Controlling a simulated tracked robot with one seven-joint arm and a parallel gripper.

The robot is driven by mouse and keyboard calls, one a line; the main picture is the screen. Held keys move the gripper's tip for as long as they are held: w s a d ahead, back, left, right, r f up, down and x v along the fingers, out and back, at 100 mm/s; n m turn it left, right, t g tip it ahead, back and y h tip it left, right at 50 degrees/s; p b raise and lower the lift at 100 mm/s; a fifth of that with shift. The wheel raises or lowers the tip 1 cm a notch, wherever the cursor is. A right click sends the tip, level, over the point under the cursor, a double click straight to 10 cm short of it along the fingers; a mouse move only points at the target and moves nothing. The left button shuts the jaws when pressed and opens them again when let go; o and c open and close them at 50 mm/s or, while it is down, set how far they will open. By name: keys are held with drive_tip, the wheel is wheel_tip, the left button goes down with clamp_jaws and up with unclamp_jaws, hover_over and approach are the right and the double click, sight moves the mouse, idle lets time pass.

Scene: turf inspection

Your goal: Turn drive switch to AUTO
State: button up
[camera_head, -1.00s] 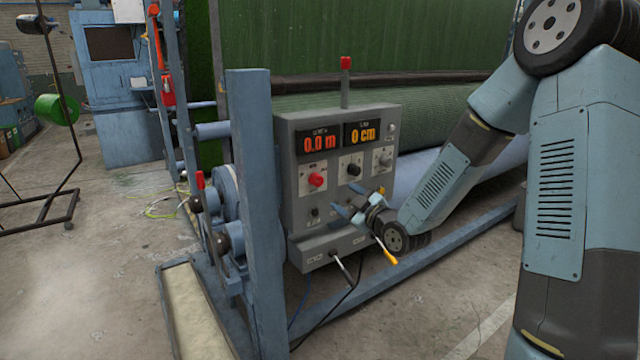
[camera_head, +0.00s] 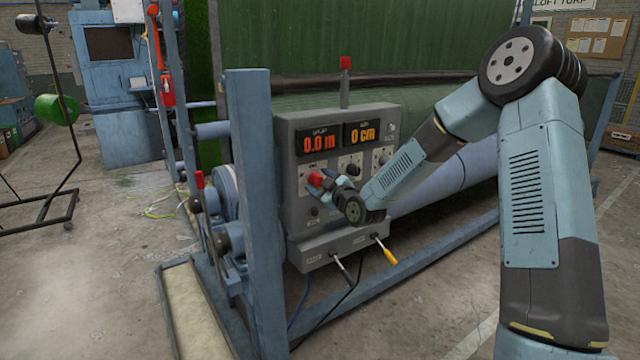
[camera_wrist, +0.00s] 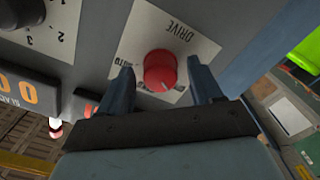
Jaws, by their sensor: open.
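The drive switch is a red round knob (camera_wrist: 160,71) on a white plate labelled DRIVE (camera_wrist: 190,35), seen upside down in the wrist view. In the head view the red knob (camera_head: 315,179) sits on the grey control panel (camera_head: 296,225), below the red display. My gripper (camera_wrist: 160,85) is open, with one blue finger on each side of the knob in the wrist view. I cannot tell whether the fingers touch it. A white mark shows on the knob's edge. The plate's lettering near the left finger is partly hidden.
A blue upright post (camera_head: 256,200) stands close to the panel's left. A turf roller lies behind. Open floor is in front.

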drive_tip(key=shift+w+a, duration=0.1)
drive_tip(key=shift+w, duration=0.05)
drive_tip(key=c, duration=1.1)
